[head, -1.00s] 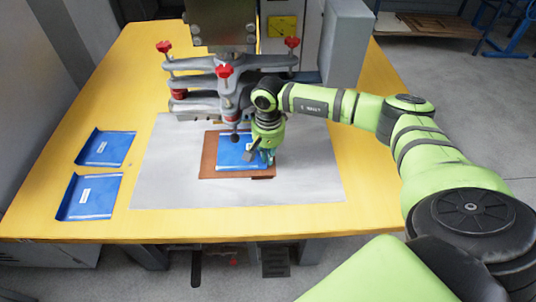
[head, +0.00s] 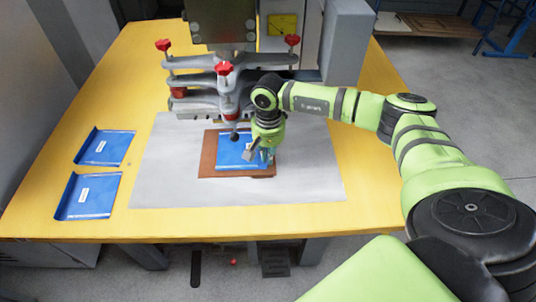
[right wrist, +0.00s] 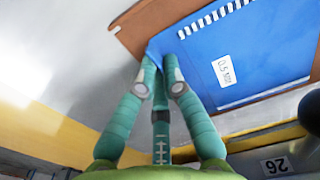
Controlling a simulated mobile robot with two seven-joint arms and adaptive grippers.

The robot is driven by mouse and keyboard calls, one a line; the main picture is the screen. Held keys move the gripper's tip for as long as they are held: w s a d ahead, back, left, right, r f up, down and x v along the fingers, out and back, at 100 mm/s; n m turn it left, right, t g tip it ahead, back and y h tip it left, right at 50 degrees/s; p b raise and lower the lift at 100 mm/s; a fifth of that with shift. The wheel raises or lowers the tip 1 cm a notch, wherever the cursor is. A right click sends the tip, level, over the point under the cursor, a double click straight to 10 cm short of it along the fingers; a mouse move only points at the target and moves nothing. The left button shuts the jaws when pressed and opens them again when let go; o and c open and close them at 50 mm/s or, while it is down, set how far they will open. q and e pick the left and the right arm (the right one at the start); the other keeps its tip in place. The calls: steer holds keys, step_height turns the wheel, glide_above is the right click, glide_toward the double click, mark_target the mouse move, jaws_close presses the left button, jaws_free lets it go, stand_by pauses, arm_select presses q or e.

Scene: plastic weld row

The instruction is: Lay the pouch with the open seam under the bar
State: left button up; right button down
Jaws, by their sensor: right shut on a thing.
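A blue pouch (head: 232,155) lies flat on a brown board (head: 208,165) under the front of the grey press (head: 205,80). My right gripper (head: 264,157) reaches in from the right at the pouch's right side. Two more blue pouches, an upper one (head: 105,157) and a lower one (head: 80,211), lie at the left of the table. My left gripper is not in view.
The board lies on a grey sheet (head: 165,165) on the yellow table (head: 50,140). A black-tipped part of the press (head: 234,136) hangs over the pouch. Red knobs (head: 225,69) top the press arms. The sheet left of the board is clear.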

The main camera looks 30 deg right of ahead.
steer(key=shift+f+b, duration=0.1)
steer(key=shift+b, duration=0.2)
stand_by(0.5)
steer(key=c, duration=1.3)
jaws_free()
steer(key=shift+r+p, duration=0.9)
steer(key=shift+r, duration=0.7)
steer(key=shift+s+a+r+p, duration=0.15)
steer(key=shift+s+a+p, duration=0.3)
steer(key=shift+s, duration=0.25)
steer(key=shift+s+a+r+p, duration=0.15)
steer(key=shift+s+a+p, duration=0.2)
steer(key=shift+s, duration=0.4)
steer(key=shift+s+a+r+p, duration=0.15)
steer(key=shift+s+a+p, duration=0.2)
steer(key=shift+s+a, duration=0.25)
steer(key=shift+s+a+r+p, duration=0.1)
steer(key=shift+s+a+p, duration=0.2)
steer(key=shift+s, duration=0.4)
steer(key=shift+s+a+r+p, duration=0.1)
steer(key=shift+s+a, duration=0.3)
steer(key=shift+s, duration=0.3)
